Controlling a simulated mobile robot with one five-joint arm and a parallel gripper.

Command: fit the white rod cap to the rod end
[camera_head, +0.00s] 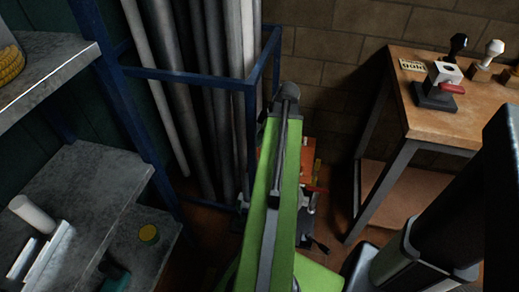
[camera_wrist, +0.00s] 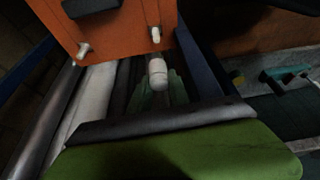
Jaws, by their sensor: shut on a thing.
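In the wrist view, my gripper (camera_wrist: 160,88) has greenish fingers, shut around a small white rounded piece that looks like the white rod cap (camera_wrist: 157,72). The cap's lower part is between the fingers, in shadow. In the head view, my green arm hides the gripper and the cap. Several long rods, pale and dark, lean upright in a blue rack (camera_head: 187,76) left of my arm. A pale rod (camera_head: 152,85) is among them. Their upper ends run out of the picture, so I cannot tell which rod end is the task's. Pale rods (camera_wrist: 88,105) also show in the wrist view.
A wooden bench (camera_head: 455,118) at right bears several stamps. A brick wall (camera_head: 335,75) stands behind. The blue rack frame is close beside my arm.

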